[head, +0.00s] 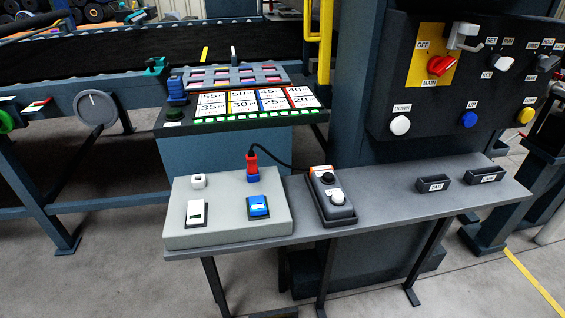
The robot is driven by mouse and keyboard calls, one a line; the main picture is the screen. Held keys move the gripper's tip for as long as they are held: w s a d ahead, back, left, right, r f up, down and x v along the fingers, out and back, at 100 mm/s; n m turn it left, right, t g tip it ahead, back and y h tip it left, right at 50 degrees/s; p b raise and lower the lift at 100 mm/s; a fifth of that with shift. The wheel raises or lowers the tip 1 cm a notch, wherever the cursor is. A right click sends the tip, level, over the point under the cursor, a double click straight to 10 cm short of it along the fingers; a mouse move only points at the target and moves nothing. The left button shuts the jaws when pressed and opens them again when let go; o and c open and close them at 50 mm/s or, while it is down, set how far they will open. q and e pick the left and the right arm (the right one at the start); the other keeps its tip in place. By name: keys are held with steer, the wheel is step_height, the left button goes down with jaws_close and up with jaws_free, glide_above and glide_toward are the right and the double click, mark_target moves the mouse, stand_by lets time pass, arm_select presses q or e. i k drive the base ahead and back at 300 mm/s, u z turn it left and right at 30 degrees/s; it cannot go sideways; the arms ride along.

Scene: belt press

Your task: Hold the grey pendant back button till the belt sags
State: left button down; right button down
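The pendant (345,213) is a dark box with an orange upper end, lying on the grey shelf. A black cable runs from its upper end to a red and blue plug on the pale grey block at left. On its face are a black button (327,178) and, nearer the front, a light grey button (337,195). Nothing touches either button. The wide black belt (120,52) runs across the conveyor at the back. I cannot tell its tension from here. Neither of my grippers is in view.
The pale grey block (228,227) with small devices sits on the shelf's left end. Two small black holders (434,184) stand on the right. The shelf (390,208) is bare between. A dark panel (445,110) with a red switch and buttons rises behind at right.

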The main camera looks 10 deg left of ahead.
mark_target(327, 175)
steer(key=u, duration=0.05)
steer(key=i, duration=0.85)
steer(key=z, duration=0.55)
